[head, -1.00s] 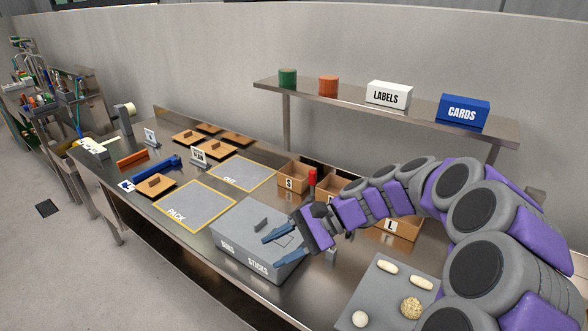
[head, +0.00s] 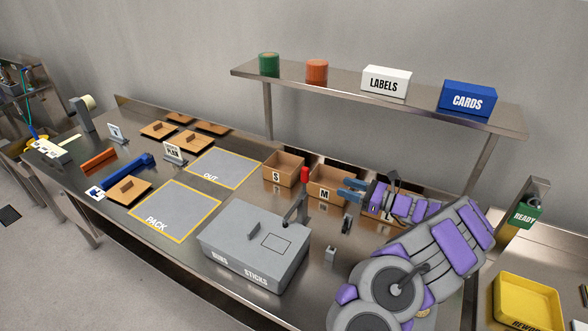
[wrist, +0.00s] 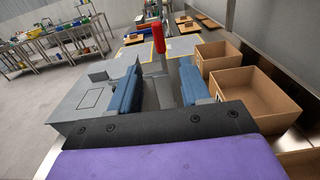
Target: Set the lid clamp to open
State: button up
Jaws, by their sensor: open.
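The lid clamp is a grey lever (head: 295,212) with a red handle (head: 305,174), standing upright at the right-hand side of the grey box (head: 235,252) marked BUNS and STICKS. The box's lid is down. My gripper (head: 347,190) is open, with blue fingers, to the right of the handle and in front of the M bin. In the wrist view, the red handle (wrist: 158,38) stands ahead of the two spread fingers (wrist: 160,86), lined up with the gap between them. I see no contact with the handle. The lever's base is partly hidden in the wrist view.
Cardboard bins S (head: 284,169) and M (head: 330,187) stand close behind the clamp. A small grey post (head: 330,255) stands right of the box. A shelf (head: 375,103) with cans and boxes runs above. A yellow tray (head: 528,303) lies at right.

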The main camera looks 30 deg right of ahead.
aim_at(305, 181)
jog(key=b+x, duration=0.3)
jog(key=x, duration=1.4)
jog(key=shift+b, duration=0.35)
jog(key=shift+c, duration=0.4)
grip_shut()
